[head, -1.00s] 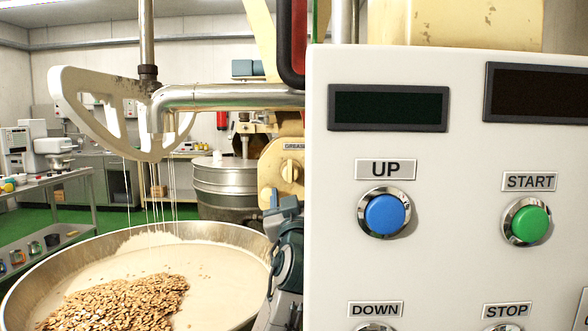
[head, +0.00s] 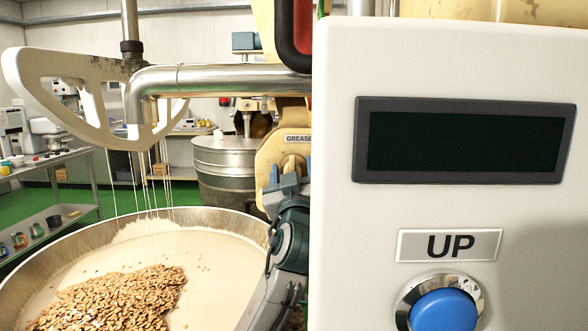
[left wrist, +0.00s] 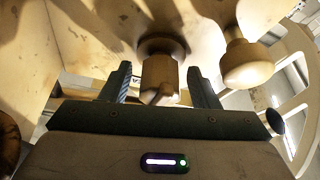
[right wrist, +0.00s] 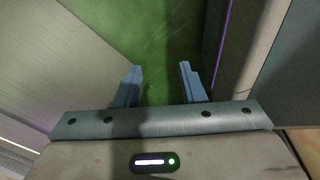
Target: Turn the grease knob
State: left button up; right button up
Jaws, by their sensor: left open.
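The cream grease knob (head: 291,163) sits under the GREASE label (head: 299,138) on the cream machine housing in the head view, partly hidden by my gripper. My left gripper (head: 288,183) is open in front of it. In the left wrist view, the grease knob (left wrist: 160,78) stands between the two fingers of my left gripper (left wrist: 160,88), with gaps visible on both sides. A second rounded knob (left wrist: 243,62) is to the right, outside the fingers. My right gripper (right wrist: 161,85) is open and empty above the green floor.
A white control panel (head: 335,240) with a blue UP button (head: 444,312) fills the right. A kettle (head: 95,238) with cream mass and nuts lies below, left of my left arm. A metal pipe (head: 220,77) and pale paddle (head: 50,90) hang above it.

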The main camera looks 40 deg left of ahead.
pick_arm(q)
jog(key=shift+s, duration=0.1)
jog(key=c, duration=1)
jog(key=shift+o, duration=0.2)
